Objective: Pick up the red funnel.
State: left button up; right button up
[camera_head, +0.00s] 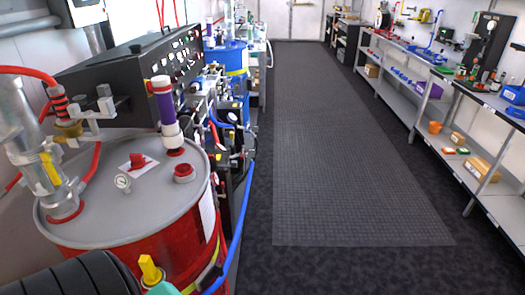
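I cannot make out a red funnel for certain. A small red piece (138,160) lies on a white sheet on top of the red drum at the left; its shape is too small to tell. An orange-red cup-like container (435,127) stands on the lower shelf at the right; I cannot tell whether it is a funnel.
The red drum (150,255) carries a metal pump and a purple-banded tube, with a black control box (115,85) behind. Blue and red hoses hang alongside. Metal shelving (455,170) with tools and boxes lines the right. The matted aisle (340,170) is clear.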

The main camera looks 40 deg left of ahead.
aim_at(183, 170)
jog(key=i+l, duration=0.15)
jog(key=i, duration=0.4)
jog(key=i+l, duration=0.15)
jog(key=i, duration=0.35)
jog(key=i+u, duration=0.2)
jog(key=u, duration=0.2)
jog(key=i+u, duration=0.2)
jog(key=u, duration=0.2)
jog(key=i+u, duration=0.2)
jog(key=u, duration=0.2)
jog(key=i+l+u, duration=0.15)
jog(key=u, duration=0.25)
